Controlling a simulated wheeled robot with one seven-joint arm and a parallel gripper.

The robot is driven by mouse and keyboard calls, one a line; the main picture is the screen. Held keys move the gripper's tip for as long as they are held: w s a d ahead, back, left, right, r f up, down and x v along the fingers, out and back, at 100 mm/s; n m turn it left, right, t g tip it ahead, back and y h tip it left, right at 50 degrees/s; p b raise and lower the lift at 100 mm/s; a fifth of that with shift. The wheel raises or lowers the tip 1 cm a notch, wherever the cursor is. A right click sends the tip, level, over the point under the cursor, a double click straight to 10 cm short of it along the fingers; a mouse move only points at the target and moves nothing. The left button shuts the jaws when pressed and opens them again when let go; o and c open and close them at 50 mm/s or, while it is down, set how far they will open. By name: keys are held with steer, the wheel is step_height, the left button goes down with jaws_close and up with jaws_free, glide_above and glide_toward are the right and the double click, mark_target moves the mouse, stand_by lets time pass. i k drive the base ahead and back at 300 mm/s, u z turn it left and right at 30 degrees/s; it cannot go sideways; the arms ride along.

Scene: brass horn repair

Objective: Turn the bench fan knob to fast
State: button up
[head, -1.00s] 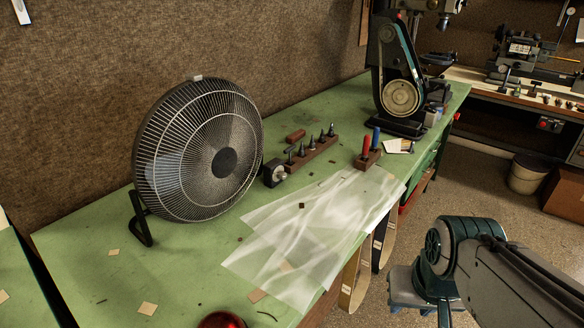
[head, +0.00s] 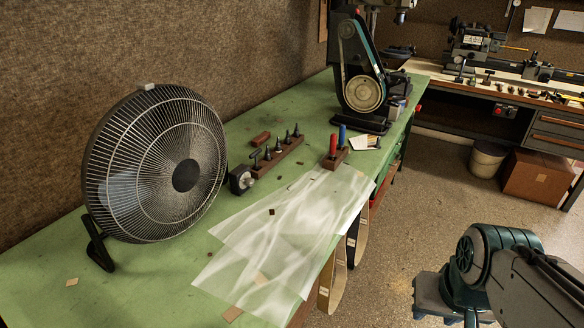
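The bench fan (head: 155,165) stands on the green bench at the left, with a round dark wire grille on a black stand. A small black box with a pale round knob (head: 245,180) sits on the bench just right of the fan. Which setting the knob points to is too small to tell. My arm shows at the lower right, over the floor and clear of the bench. My gripper's fingers are not in view.
Translucent sheets (head: 285,235) cover the bench front, partly overhanging. A wooden block with several dark tools (head: 275,155), a holder with red and blue handles (head: 335,157) and a belt sander (head: 360,75) stand behind. Abrasive belts (head: 331,284) hang from the front edge.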

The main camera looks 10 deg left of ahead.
mark_target(249, 181)
steer(key=z, duration=0.05)
steer(key=i, duration=0.25)
steer(key=u, duration=1.85)
